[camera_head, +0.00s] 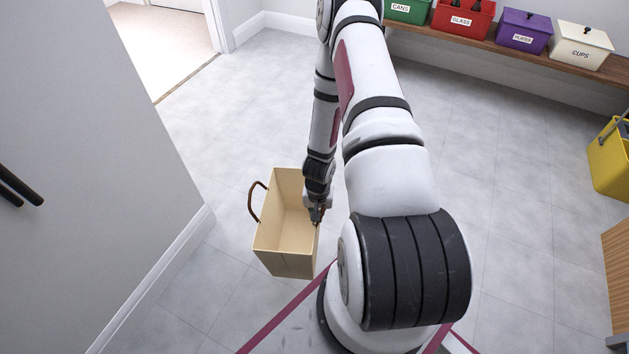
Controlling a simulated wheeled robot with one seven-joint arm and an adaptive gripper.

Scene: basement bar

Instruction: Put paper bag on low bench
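The paper bag (285,232) is tan and open at the top, and it looks empty. A brown loop handle stands out on its left side. My gripper (316,216) is at the bag's right rim, with the fingers pointing down there. The fingers are small and partly hidden by the rim, so I cannot tell whether they are closed on it. I cannot tell whether the bag stands on the floor or hangs above it. The low bench (497,46) is a brown wooden plank along the back wall at the upper right.
A green CANS box (408,9), a red GLASS box (462,18), a purple box (523,31) and a white CUPS box (581,46) stand on the bench. A yellow bucket (610,160) is at the right edge. Grey floor lies open between. A wall stands at left.

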